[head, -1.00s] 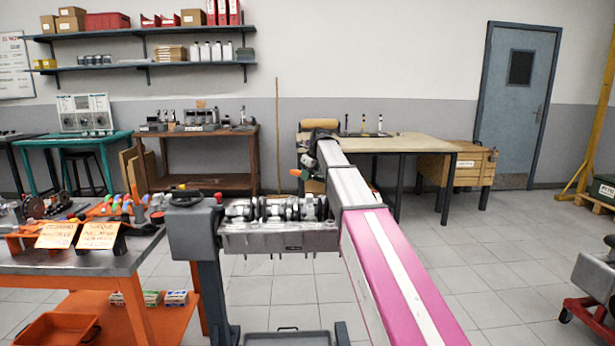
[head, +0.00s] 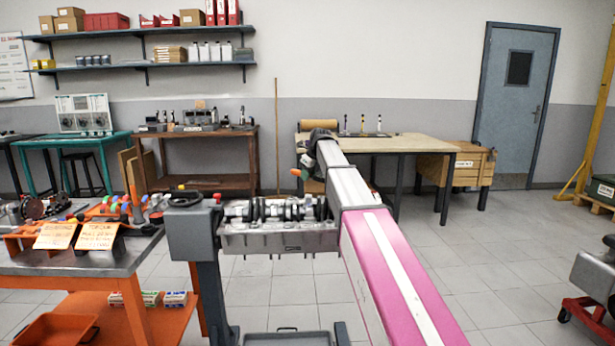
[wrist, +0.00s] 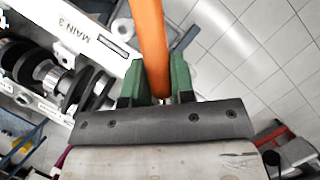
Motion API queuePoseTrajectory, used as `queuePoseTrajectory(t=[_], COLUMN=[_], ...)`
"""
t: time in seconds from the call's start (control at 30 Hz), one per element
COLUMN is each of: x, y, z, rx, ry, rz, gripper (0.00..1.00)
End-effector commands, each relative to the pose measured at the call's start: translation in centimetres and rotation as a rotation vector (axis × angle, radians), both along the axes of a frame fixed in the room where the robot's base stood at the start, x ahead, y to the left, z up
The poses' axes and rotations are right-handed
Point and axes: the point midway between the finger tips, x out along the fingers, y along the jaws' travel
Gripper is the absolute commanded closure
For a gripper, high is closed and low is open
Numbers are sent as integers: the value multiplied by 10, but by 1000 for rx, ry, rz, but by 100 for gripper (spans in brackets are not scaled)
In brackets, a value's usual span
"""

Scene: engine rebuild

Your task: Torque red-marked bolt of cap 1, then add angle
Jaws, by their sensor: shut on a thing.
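My gripper (wrist: 157,75) has green fingers shut on an orange handle (wrist: 148,35) in the wrist view; the tool's far end is out of frame. In the head view a small orange end (head: 296,172) shows beside my arm, and my gripper is largely hidden there. The engine block (head: 280,240) is held on a grey stand with the crankshaft (head: 275,209) on top. In the wrist view the block's pale edge (wrist: 75,38) reads "MAIN 3", left of the handle, with the crankshaft (wrist: 62,80) below it. I cannot make out cap 1 or a red-marked bolt.
An orange cart (head: 90,262) at the left carries tools and two written cards (head: 97,236). The stand's grey head (head: 193,232) is between cart and block. A wooden-topped bench (head: 400,146) is behind my arm. Tiled floor (head: 500,262) is open at the right.

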Motion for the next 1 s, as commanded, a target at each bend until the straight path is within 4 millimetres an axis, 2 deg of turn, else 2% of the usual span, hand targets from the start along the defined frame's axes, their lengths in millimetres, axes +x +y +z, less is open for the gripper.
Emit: queuePoseTrajectory(t=[1.0], x=[13], y=[-13], z=[1], rx=[0], ry=[-2], rz=[-107], gripper=[100])
